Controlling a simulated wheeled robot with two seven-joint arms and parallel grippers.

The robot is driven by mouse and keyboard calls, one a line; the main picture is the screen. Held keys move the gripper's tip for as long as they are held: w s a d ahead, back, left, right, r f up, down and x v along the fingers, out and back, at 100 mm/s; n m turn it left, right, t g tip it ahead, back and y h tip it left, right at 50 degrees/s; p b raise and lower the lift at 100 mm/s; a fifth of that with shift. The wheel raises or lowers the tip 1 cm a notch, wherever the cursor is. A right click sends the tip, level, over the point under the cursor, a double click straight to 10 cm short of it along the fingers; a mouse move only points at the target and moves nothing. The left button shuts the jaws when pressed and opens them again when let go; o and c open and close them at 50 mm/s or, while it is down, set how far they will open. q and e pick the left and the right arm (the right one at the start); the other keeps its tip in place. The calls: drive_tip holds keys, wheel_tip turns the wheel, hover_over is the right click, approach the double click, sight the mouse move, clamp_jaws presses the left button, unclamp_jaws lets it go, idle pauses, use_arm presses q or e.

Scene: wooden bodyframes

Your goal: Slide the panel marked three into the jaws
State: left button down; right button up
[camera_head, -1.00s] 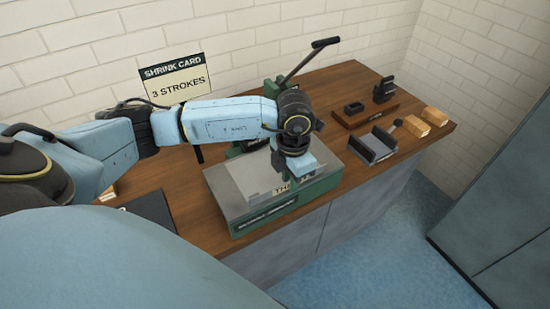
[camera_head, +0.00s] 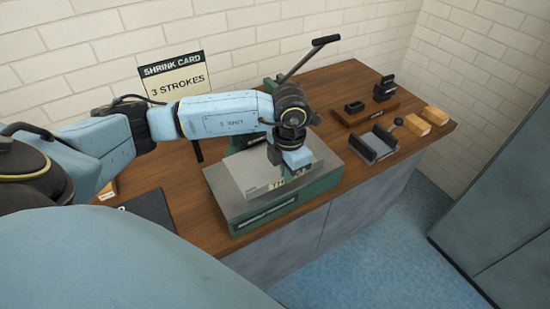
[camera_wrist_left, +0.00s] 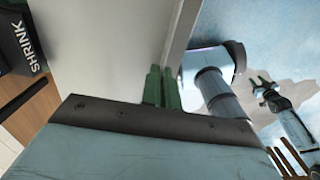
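The panel marked three is a light grey sheet (camera_head: 255,176) lying flat on the green machine's bed (camera_head: 224,205); only part of its "TH…" label shows. My left gripper (camera_head: 285,172) is at the panel's right front part, its fingertips mostly hidden by the hand. In the left wrist view the green fingers (camera_wrist_left: 162,88) are close together at the panel's edge (camera_wrist_left: 110,45), shut on it. The dark jaws, marked SHRINK (camera_wrist_left: 28,50), stand behind the panel. My right gripper (camera_wrist_left: 262,82) shows small in the wrist view, empty, its fingers apart.
A long lever (camera_head: 300,60) rises behind the machine. A shrink card (camera_head: 175,77) reading 3 strokes stands at the back left. A dark tray (camera_head: 375,145), wooden blocks (camera_head: 436,115) and a small stand (camera_head: 365,117) are at the right. A dark plate (camera_head: 150,207) lies at the left.

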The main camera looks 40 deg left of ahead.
sight(277, 170)
use_arm(q)
drive_tip(key=shift+w+a+b, duration=0.25)
drive_tip(key=shift+w+a, duration=0.05)
drive_tip(key=shift+a, duration=0.45)
drive_tip(key=shift+w+a+b, duration=0.3)
drive_tip(key=shift+w+a, duration=0.05)
drive_tip(key=shift+a, duration=0.35)
drive_tip(key=shift+w+a+b, duration=0.25)
drive_tip(key=shift+w+a, duration=0.05)
drive_tip(key=shift+a, duration=0.45)
drive_tip(key=c, duration=1.6)
unclamp_jaws()
drive_tip(key=shift+o, duration=0.3)
drive_tip(key=o, duration=0.5)
wheel_tip(277, 170, up, 7)
drive_tip(key=p, duration=0.5)
drive_tip(key=shift+d, duration=0.15)
